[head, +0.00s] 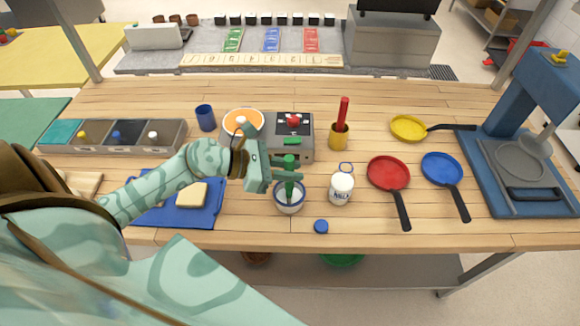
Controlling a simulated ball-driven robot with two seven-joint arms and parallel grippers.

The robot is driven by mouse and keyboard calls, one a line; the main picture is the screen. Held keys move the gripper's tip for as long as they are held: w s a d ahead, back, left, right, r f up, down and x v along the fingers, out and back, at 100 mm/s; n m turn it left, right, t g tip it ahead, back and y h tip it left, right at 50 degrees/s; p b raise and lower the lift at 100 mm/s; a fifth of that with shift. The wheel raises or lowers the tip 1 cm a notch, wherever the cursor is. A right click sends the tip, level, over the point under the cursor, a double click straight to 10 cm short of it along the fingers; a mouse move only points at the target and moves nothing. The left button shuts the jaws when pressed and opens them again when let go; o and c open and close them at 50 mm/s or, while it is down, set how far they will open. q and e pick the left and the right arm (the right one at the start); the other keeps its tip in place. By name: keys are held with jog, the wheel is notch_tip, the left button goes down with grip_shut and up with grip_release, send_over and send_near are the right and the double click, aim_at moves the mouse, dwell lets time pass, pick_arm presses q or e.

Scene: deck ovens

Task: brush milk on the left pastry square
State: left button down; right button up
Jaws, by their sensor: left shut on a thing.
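A pale pastry square (192,195) lies on the blue mat (205,217). My left arm covers the mat's left part, so I cannot tell whether another square lies there. My left gripper (289,175) is shut on the green brush (289,190), which stands upright with its lower end inside a white cup with a blue rim (289,205). The cup hides the bristles and its contents. A white jar labelled milk (341,189) stands just right of the cup. My right gripper is not in view.
A blue cap (321,226) lies near the front edge. Red (388,172), blue (441,168) and yellow (408,127) pans lie to the right. A yellow holder (339,137) with a red-handled tool stands behind the jar. A bin row (115,137) is back left.

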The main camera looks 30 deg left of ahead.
aim_at(289, 154)
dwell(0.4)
pick_arm(q)
notch_tip(289, 154, up, 6)
jog(key=p, duration=0.5)
jog(key=shift+r+p, duration=1.05)
jog(key=shift+p, duration=0.05)
dwell(1.1)
notch_tip(289, 154, up, 4)
jog(key=p, duration=0.3)
jog(key=shift+r+p, duration=0.1)
jog(key=shift+p, duration=0.3)
